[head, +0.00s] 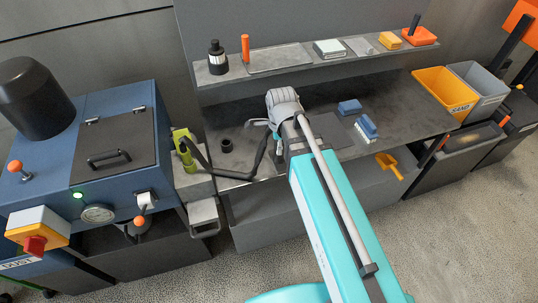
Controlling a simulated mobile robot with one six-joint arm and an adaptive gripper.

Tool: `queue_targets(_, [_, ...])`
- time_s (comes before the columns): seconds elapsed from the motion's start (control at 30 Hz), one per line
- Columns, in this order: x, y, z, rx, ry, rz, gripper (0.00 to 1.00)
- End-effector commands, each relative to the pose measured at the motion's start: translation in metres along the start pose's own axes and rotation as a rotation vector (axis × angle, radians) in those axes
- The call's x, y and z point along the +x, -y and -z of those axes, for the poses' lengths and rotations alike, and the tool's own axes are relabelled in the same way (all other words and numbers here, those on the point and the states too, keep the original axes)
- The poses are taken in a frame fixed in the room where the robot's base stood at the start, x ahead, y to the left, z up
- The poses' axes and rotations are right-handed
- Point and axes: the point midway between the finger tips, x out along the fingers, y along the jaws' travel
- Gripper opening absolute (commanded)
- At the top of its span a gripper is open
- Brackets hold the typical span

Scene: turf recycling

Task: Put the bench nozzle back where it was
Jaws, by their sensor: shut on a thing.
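My arm reaches over the dark workbench (400,122), its grey wrist at the bench's left half. My gripper (260,125) shows only in small part beside the wrist, low over the bench, shut on what seems to be the bench nozzle. The nozzle itself is mostly hidden by the wrist and cannot be made out clearly. A black bent hose (242,176) runs from beside the wrist along the bench's front edge to a yellow-green fitting (181,139) at the left. A small black round holder-like piece (227,145) stands on the bench, apart from my gripper.
A blue brush (367,127) and a blue block (349,107) lie right of my arm. A shelf (280,60) with bottles and small items spans the back. A blue machine (85,150) stands left. Yellow (444,94) and grey (481,90) bins stand right.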

Motion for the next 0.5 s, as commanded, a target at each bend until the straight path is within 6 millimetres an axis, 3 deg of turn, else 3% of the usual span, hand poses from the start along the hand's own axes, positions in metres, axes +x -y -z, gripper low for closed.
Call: queue_targets(0.5, [0.0044,0.0078,-0.0019,0.000,0.000,0.000,0.07])
